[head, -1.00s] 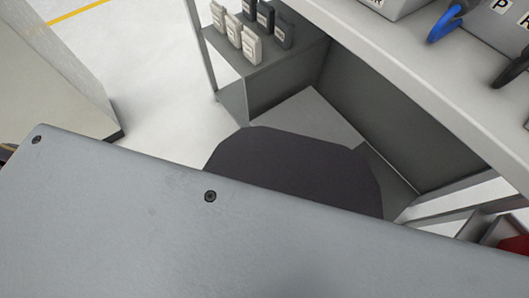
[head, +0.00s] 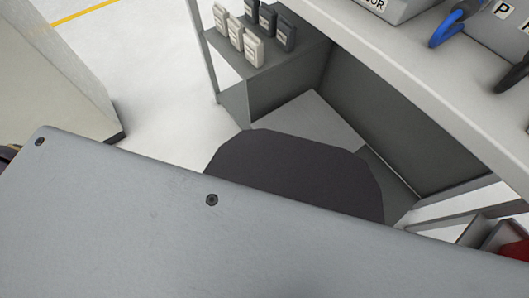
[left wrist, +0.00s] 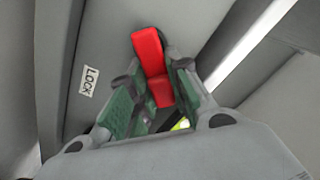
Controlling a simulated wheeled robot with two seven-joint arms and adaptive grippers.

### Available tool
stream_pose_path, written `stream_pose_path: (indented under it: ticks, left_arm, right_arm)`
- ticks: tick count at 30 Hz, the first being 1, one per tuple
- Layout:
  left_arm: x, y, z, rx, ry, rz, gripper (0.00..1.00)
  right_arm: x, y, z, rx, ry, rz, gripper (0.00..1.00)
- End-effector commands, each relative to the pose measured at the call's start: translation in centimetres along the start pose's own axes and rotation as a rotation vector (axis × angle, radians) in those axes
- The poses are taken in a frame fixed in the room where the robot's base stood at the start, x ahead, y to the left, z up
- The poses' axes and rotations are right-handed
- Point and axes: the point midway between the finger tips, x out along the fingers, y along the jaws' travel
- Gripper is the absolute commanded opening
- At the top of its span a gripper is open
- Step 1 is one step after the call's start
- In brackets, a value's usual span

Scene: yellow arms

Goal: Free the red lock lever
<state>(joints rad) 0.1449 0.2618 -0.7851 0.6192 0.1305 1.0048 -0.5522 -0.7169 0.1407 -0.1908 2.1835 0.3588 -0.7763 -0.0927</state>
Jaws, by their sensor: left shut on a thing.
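The red lock lever (left wrist: 151,58) shows in the left wrist view. It stands out from a grey panel (left wrist: 105,40), to the right of a white LOCK label (left wrist: 88,81). My left gripper (left wrist: 155,88), with green-padded fingers, is shut on the lever, with one finger on each side. The lever's upper part sticks out beyond the fingertips. Its lower part sits between the pads, and its mounting is partly hidden by the gripper. Neither gripper shows in the head view, and my right gripper is in no view.
Several light and dark labelled blocks (head: 252,47) stand on a grey shelf at the top. A grey cabinet (head: 55,70) stands at the left. White floor (head: 165,90) is clear between them.

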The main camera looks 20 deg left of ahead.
Motion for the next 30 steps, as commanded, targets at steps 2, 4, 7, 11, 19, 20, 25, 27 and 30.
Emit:
stream_pose_path:
  ticks: [2,4,7,11,19,20,25,27,30]
  left_arm:
    - [-0.13,0.02,0.10,-0.003,-0.003,0.000,0.00]
    - [-0.13,0.02,0.10,-0.003,-0.003,0.000,0.00]
    - [-0.14,0.02,0.10,-0.003,-0.003,0.000,0.00]
    - [-0.13,0.01,0.10,-0.002,-0.002,0.000,0.33]
    - [-0.05,0.00,0.04,-0.001,-0.001,-0.001,0.41]
    - [-0.04,0.00,0.03,-0.001,-0.001,-0.001,0.41]
    - [-0.03,0.02,0.02,0.004,-0.001,-0.001,0.41]
    - [-0.02,0.04,0.02,0.012,-0.001,-0.001,0.41]
    - [-0.03,0.11,0.03,0.030,-0.001,-0.001,0.41]
  right_arm:
    - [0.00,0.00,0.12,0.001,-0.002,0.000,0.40]
    - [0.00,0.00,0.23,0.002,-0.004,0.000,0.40]
    - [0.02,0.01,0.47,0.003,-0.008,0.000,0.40]
    - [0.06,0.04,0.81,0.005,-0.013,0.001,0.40]
    - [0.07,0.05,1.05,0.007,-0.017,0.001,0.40]
    - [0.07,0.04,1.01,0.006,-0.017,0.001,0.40]
    - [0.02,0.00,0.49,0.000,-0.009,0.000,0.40]
    - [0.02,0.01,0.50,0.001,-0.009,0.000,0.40]
    - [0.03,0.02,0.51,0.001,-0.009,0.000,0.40]
